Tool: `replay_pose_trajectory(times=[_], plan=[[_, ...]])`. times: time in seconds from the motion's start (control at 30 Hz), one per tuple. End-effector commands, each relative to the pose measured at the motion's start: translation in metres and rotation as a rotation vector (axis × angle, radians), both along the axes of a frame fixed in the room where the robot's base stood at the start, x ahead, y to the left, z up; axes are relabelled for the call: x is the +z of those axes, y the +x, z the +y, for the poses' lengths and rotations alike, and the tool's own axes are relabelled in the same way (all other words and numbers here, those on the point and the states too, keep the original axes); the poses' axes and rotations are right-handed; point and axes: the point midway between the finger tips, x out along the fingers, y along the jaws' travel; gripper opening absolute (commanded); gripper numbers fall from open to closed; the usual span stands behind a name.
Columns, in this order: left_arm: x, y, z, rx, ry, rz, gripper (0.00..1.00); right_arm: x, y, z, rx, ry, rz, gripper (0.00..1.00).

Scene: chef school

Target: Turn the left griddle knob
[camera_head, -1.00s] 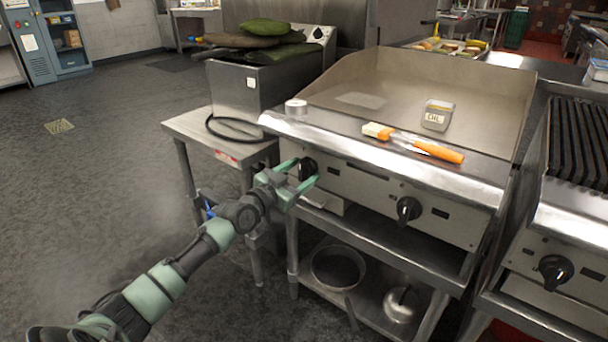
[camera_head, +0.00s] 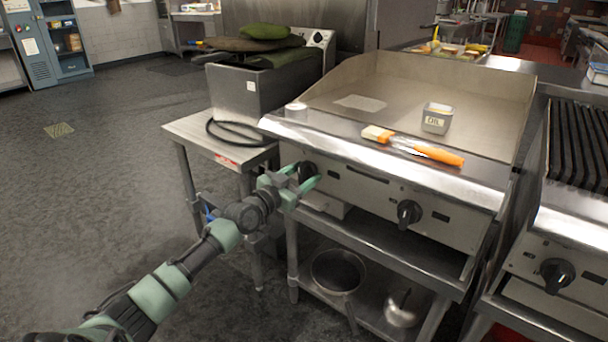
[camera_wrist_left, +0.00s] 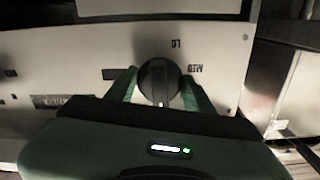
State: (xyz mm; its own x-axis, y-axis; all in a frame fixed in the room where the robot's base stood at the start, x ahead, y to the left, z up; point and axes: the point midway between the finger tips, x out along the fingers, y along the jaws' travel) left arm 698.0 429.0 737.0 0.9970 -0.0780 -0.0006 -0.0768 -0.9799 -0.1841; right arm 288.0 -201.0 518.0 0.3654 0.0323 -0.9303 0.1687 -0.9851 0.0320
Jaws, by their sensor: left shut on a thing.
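The left griddle knob (camera_head: 307,171) is black and sits on the left of the griddle's steel front panel (camera_head: 360,190). In the left wrist view the knob (camera_wrist_left: 160,82) shows between the two green fingers, with "LO" and "MED" marks beside it. My left gripper (camera_head: 309,181) is shut on the knob, one finger on each side; it also shows in the left wrist view (camera_wrist_left: 160,90). The fingers partly cover the knob in the head view. The right griddle knob (camera_head: 409,212) is black and untouched. My right gripper is not in view.
An orange-handled brush (camera_head: 425,150) and a small oil container (camera_head: 437,118) rest on the griddle. A steel side table (camera_head: 195,128) stands left of it. Pots (camera_head: 338,270) sit on the shelf below. Another knob (camera_head: 556,274) is on the grill at right. The floor at left is clear.

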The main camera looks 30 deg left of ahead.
Motion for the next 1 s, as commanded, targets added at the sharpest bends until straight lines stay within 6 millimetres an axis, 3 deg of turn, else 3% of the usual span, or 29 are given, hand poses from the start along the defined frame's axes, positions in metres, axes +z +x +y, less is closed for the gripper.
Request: replay_pose_trajectory(times=[0.6, 1.0], plan=[[0.000, 0.000, -0.001, 0.000, -0.456, 0.035, 0.12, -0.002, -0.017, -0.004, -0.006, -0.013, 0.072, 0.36], [0.001, 0.000, -0.001, 0.000, -0.608, 0.046, 0.12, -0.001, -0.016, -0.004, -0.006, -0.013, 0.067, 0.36]])
